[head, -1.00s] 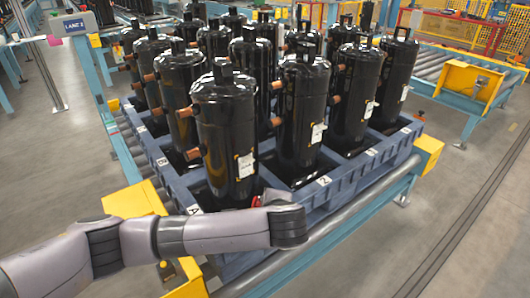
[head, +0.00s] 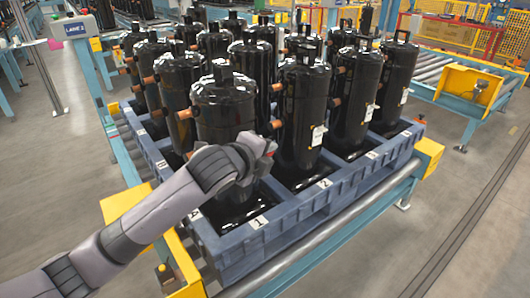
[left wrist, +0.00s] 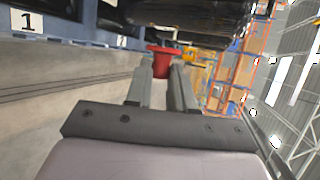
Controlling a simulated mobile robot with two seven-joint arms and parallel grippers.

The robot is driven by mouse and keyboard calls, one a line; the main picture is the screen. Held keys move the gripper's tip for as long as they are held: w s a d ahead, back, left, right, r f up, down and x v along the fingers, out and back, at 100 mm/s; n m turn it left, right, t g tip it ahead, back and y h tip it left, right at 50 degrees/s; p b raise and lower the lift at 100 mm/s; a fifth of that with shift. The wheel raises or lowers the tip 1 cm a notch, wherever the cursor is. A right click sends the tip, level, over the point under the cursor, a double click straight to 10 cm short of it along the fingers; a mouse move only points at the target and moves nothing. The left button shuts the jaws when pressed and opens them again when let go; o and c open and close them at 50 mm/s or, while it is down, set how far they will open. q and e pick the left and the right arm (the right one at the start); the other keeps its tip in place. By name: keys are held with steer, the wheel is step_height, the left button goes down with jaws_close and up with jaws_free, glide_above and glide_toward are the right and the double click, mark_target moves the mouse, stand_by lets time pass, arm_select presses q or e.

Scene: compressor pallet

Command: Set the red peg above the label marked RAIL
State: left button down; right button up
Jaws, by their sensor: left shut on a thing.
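My left gripper (head: 266,152) is raised in front of the nearest black compressor (head: 223,105), partly hidden by my wrist. In the left wrist view it is shut on the red peg (left wrist: 163,58), whose wide red head shows between the two fingertips. In the head view only a small bit of red shows at the gripper. The peg is held in the air, above the front side of the blue pallet (head: 290,222). I see no label that I can read as RAIL. My right gripper is not in view.
Several black compressors stand in the pallet's compartments. White labels 1 (head: 259,222) and 2 (head: 324,184) sit on its front rim; label 1 also shows in the left wrist view (left wrist: 27,21). A grey roller (head: 345,228) runs along the front. Floor is open at right.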

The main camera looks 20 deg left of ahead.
arm_select(q)
steer(key=shift+w+a+p, duration=0.6)
steer(key=shift+w+a, duration=0.25)
steer(key=shift+a, duration=0.3)
steer(key=shift+w+a+p, duration=0.55)
steer(key=shift+w+a, duration=0.25)
steer(key=shift+a, duration=0.3)
steer(key=shift+w+a, duration=0.45)
steer(key=shift+a, duration=0.15)
stand_by(0.9)
steer(key=c, duration=0.9)
jaws_free()
